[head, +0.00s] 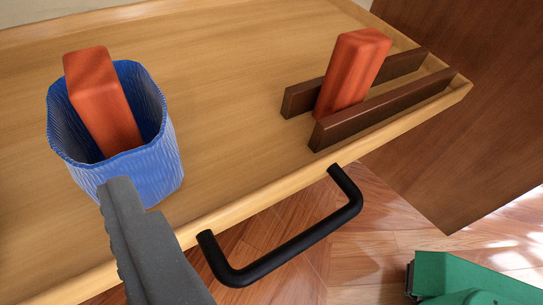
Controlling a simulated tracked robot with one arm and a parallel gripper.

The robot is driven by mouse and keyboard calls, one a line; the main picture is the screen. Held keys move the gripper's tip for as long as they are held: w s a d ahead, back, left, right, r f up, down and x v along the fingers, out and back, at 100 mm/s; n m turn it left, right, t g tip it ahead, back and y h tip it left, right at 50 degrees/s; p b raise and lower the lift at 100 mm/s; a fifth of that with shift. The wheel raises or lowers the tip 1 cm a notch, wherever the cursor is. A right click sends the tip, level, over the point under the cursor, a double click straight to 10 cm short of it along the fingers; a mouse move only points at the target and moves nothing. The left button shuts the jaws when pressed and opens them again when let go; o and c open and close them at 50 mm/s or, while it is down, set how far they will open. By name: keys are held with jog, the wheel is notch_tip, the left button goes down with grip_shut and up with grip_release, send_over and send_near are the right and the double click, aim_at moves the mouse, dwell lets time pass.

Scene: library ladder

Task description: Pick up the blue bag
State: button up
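The blue bag (160,165) stands upright and open-topped on the wooden tray (230,80), at the left of the view. It has ribbed sides and a wavy rim. An orange-red block (102,105) leans inside it, its upper part sticking out above the rim. My gripper (121,190) comes up from the bottom and shows as a dark grey finger, its tip overlapping the lower front of the bag. I cannot tell whether it touches the bag. A second finger cannot be made out.
A second orange-red block (353,72) stands tilted between two dark brown rails (385,108) on the tray's right side. A black handle (285,253) juts from the tray's front edge. A green object (470,280) is at lower right, above the wooden floor (385,235).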

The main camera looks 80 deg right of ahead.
jog(key=h, duration=0.2)
send_near(124, 137)
jog(key=a+f, duration=0.1)
jog(key=a, duration=0.1)
jog(key=x, duration=0.2)
jog(key=b+x, duration=0.1)
jog(key=x, duration=0.2)
jog(key=b+x, duration=0.1)
jog(key=x, duration=0.2)
jog(key=shift+s+d+f, duration=0.25)
jog(key=shift+d+f, duration=0.05)
jog(key=shift+f, duration=0.05)
jog(key=shift+d+r+b+x, duration=0.1)
jog(key=shift+b+x, duration=0.55)
jog(key=shift+x, duration=0.7)
jog(key=shift+d+r+b+x, duration=0.15)
jog(key=shift+b+x, duration=0.45)
jog(key=shift+x, duration=0.75)
jog(key=shift+s, duration=0.1)
jog(key=c, duration=1.1)
